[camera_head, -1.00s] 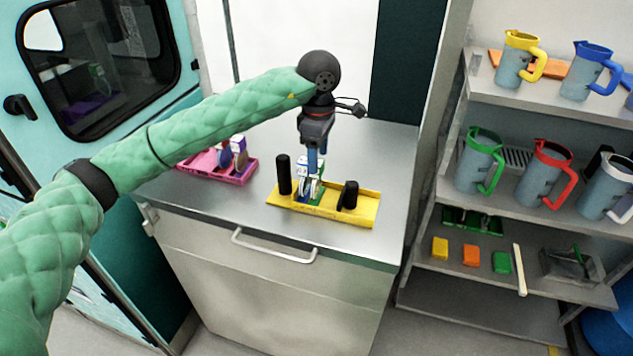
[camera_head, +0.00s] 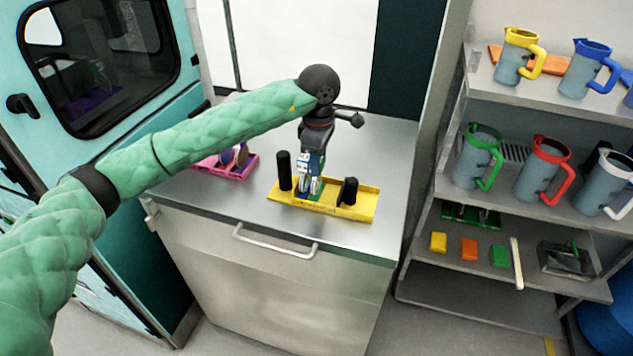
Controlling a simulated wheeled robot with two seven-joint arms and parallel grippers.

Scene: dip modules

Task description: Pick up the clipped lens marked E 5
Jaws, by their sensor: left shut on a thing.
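My left gripper (camera_head: 313,164) reaches down over the yellow tray (camera_head: 337,210) on the metal counter. It is shut on a small white and blue piece (camera_head: 304,175), which looks like a clipped lens. The piece is upright between the two black posts of the tray. I cannot read any mark on it, so E 5 cannot be confirmed. Its lower end overlaps the tray in the picture, and I cannot tell whether it touches. My right gripper is not in view.
A pink tray (camera_head: 240,173) with purple and white pieces stands to the left, partly behind my left arm. The counter (camera_head: 225,205) is clear at its front. A shelf (camera_head: 470,255) at the right holds jugs and coloured blocks.

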